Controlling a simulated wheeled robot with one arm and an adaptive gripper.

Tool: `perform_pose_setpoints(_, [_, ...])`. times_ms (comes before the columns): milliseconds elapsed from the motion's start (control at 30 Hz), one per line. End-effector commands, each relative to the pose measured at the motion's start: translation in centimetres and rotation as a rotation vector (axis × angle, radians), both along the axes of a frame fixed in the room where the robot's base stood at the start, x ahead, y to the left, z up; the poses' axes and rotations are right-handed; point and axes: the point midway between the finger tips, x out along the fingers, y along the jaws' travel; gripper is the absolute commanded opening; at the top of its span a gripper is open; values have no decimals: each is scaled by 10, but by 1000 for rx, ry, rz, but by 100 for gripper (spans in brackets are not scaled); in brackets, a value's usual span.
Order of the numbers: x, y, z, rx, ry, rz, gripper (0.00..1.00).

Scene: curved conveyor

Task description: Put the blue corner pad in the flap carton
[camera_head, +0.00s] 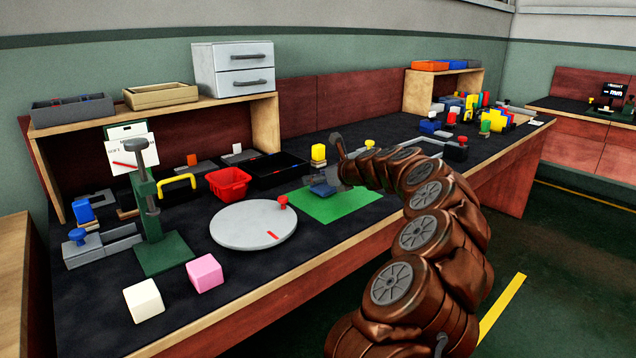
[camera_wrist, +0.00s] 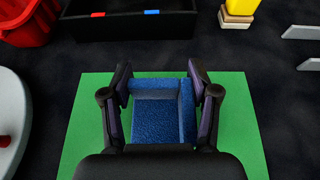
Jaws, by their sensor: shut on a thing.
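The blue corner pad (camera_wrist: 158,120) is an L-shaped, rough blue piece between the two fingers of my gripper (camera_wrist: 158,80). My gripper is shut on it, with one finger at each side. In the head view the blue pad (camera_head: 322,190) shows at the end of my arm, over the green mat (camera_head: 345,205). I cannot tell whether the pad still touches the mat. I cannot make out a flap carton in either view.
A black tray (camera_wrist: 135,27) lies beyond the mat, with a red basket (camera_head: 229,183) to its left. A grey turntable (camera_head: 245,230) with a red knob is left of the mat. A yellow block (camera_head: 318,152) stands behind it. Several coloured items crowd the bench's far end.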

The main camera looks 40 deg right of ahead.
Motion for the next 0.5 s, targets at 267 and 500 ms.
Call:
perform_pose_setpoints(267, [0, 0, -3, -2, 0, 1, 46])
perform_pose_setpoints(500, [0, 0, -5, -3, 0, 0, 74])
